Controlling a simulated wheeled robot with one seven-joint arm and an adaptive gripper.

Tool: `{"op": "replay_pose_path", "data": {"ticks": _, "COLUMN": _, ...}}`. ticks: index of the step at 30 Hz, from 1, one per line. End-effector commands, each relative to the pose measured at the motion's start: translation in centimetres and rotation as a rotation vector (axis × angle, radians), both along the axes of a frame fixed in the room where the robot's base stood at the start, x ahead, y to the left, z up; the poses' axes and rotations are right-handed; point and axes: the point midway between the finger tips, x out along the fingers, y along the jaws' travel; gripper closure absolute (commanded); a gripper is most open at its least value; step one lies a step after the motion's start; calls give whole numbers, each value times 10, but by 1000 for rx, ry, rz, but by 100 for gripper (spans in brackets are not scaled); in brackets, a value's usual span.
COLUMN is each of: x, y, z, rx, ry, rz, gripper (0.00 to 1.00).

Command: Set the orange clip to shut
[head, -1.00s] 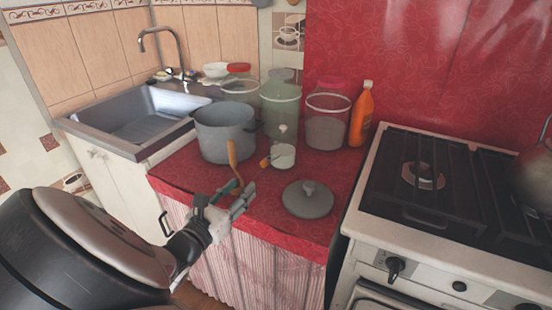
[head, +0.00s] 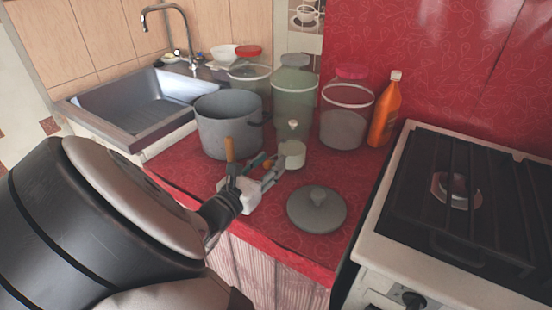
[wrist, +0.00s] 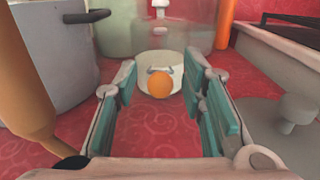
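An orange ball-shaped knob (wrist: 159,84), which I take to be the orange clip, sits on the near side of a small white jar (wrist: 172,66) with a grey metal piece behind it. In the head view the knob (head: 267,164) shows small beside the white jar (head: 292,155). Whether the clip is open or shut I cannot tell. My gripper (wrist: 160,88) is open, its green-padded fingers apart on either side of the knob in the picture. The knob looks just beyond the fingertips, with nothing between the pads. The head view shows the gripper (head: 258,174) low over the red counter.
A grey pot (head: 226,128) stands left of the jar, with an upright wooden handle (head: 229,149) near my gripper. A grey lid (head: 317,210) lies to the right. Large glass jars (head: 294,105) and an orange bottle (head: 384,112) stand behind. The stove (head: 400,200) is at right.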

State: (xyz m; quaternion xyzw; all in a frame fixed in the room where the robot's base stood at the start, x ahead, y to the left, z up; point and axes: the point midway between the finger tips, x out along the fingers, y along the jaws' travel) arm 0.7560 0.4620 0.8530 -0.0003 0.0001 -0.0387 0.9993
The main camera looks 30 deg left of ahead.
Motion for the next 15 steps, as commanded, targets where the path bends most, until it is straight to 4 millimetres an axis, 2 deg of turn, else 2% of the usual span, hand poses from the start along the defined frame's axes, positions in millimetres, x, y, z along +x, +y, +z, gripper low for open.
{"op": "replay_pose_path", "data": {"ticks": 2, "x": 0, "y": 0, "z": 0, "rx": 0, "ry": 0, "rz": 0, "gripper": 63}}
{"op": "replay_pose_path", "data": {"ticks": 7, "x": 0, "y": 0, "z": 0, "rx": 0, "ry": 0, "rz": -1, "gripper": 99}}
{"op": "replay_pose_path", "data": {"ticks": 15, "x": 0, "y": 0, "z": 1, "rx": 1, "ry": 4, "rz": -1, "gripper": 100}}
